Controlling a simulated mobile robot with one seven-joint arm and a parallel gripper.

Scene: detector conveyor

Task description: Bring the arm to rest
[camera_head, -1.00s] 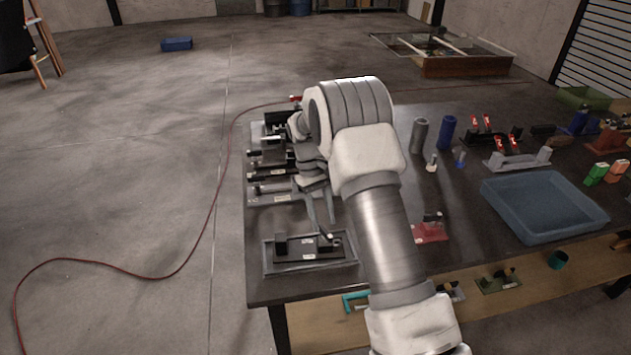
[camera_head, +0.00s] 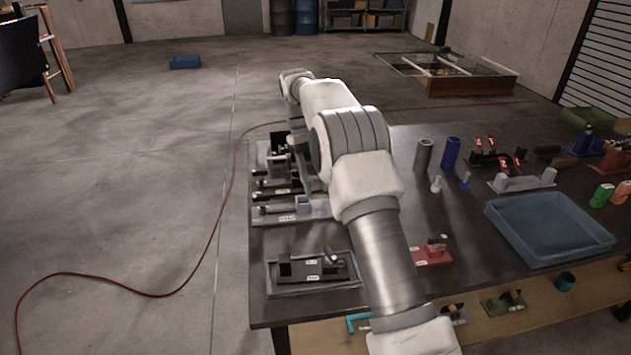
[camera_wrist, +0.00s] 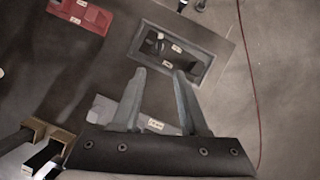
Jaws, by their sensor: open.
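My arm stretches over the dark table (camera_head: 400,290) in the head view, with its wrist end raised near the table's left side. My gripper (camera_wrist: 160,72) shows in the wrist view with its two grey fingers apart and nothing between them. In the head view the gripper is mostly hidden behind my own arm. Beyond the fingertips in the wrist view lies a grey tray (camera_wrist: 207,75) holding a black fixture; the tray (camera_head: 270,284) is at the table's front left in the head view. A grey labelled fixture (camera_wrist: 103,108) lies partly behind the fingers.
A red fixture (camera_head: 432,256), an empty blue bin (camera_head: 505,222) and upright grey (camera_head: 423,155) and blue (camera_head: 451,151) cylinders stand on the table. Several black and grey fixtures line its left edge.

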